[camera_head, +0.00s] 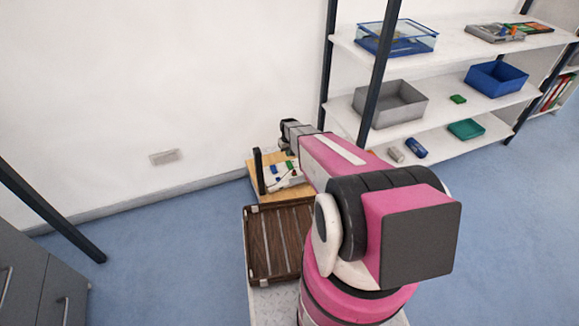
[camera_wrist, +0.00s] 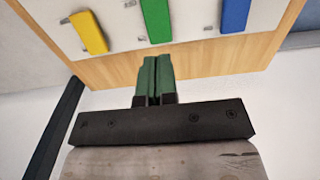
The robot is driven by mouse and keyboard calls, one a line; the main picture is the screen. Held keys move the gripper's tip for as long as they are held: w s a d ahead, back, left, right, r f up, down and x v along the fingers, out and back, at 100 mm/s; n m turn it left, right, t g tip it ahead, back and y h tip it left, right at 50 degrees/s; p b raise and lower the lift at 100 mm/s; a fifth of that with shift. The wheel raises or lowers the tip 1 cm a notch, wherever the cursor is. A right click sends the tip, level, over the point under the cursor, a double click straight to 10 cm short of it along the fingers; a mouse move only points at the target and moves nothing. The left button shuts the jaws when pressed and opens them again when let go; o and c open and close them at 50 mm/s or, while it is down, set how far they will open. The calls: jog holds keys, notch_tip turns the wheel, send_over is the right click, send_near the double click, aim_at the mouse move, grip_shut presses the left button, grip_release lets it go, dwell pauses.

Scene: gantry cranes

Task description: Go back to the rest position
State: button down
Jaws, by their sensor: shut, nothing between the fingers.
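My gripper shows in the wrist view (camera_wrist: 157,65) with its two green fingers side by side and shut, nothing between them. It points at a wooden board (camera_wrist: 190,65) with a white panel. On the panel are a yellow block (camera_wrist: 88,32), a green block (camera_wrist: 156,18) and a blue block (camera_wrist: 234,15). The fingertips lie just below the green block in the picture; I cannot tell whether they touch the board. In the head view my pink arm reaches forward to the board (camera_head: 257,185), and the gripper itself is hidden there.
A brown slatted tray (camera_head: 248,243) lies in front of the board. A shelf unit (camera_head: 450,50) with a grey bin (camera_head: 390,103) and a blue bin (camera_head: 496,78) stands at the right. A grey cabinet (camera_head: 40,285) is at the left. Blue floor (camera_head: 160,240) between is clear.

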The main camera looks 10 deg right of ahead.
jog(key=shift+r, duration=0.85)
jog(key=s+r+m, duration=0.2)
jog(key=s+r, duration=2.4)
jog(key=shift+s+r, duration=0.15)
jog(key=shift+r, duration=0.25)
jog(key=shift+f, duration=0.1)
